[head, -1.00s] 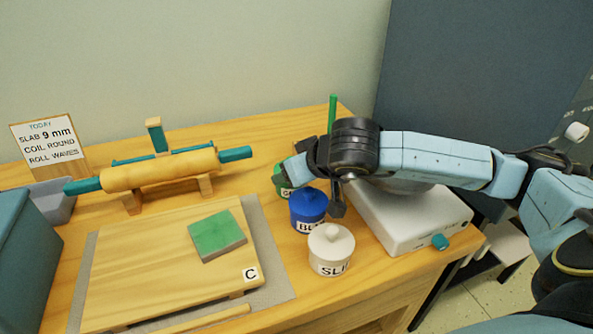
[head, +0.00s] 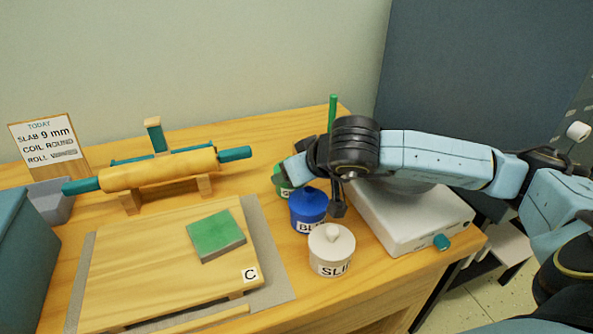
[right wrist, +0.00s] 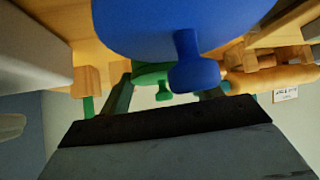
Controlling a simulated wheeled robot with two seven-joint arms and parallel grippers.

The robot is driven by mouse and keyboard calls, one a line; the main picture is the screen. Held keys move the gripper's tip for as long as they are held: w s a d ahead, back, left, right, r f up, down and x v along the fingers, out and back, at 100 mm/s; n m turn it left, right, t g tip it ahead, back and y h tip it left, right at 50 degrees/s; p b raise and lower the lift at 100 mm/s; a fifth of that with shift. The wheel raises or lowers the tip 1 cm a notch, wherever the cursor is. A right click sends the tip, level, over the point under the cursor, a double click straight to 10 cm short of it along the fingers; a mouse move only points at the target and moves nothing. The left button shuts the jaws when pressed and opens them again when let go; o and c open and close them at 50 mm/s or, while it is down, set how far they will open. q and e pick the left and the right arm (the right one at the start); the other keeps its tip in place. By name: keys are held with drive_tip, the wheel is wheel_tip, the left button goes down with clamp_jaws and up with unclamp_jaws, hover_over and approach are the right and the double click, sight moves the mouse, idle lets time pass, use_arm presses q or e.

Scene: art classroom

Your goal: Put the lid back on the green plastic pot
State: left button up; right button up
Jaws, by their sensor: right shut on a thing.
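The green pot (head: 279,183) stands behind the blue pot in the head view, largely hidden by my right gripper (head: 297,172). Only its left side and part of a label show. In the right wrist view, which is upside down, a green lid (right wrist: 148,74) with a knob (right wrist: 163,92) shows between the fingers of my right gripper (right wrist: 168,88). The gripper is shut on this lid at the pot. I cannot tell whether the lid sits flush on the rim. My left gripper is in neither view.
The blue lidded pot (head: 308,210) is close in front of my right gripper, with the white lidded SLIP pot (head: 331,252) nearer. A white box-shaped device (head: 405,225) lies under my right forearm. A green upright rod (head: 332,112) stands behind. A wooden board (head: 150,265) is left.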

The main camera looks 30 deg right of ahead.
drive_tip(key=o, duration=1.3)
drive_tip(key=shift+o, duration=0.2)
drive_tip(key=shift+r, duration=0.15)
drive_tip(key=shift+r+p, duration=2.05)
drive_tip(key=shift+r, duration=1.35)
drive_tip(key=shift+c, duration=0.3)
clamp_jaws()
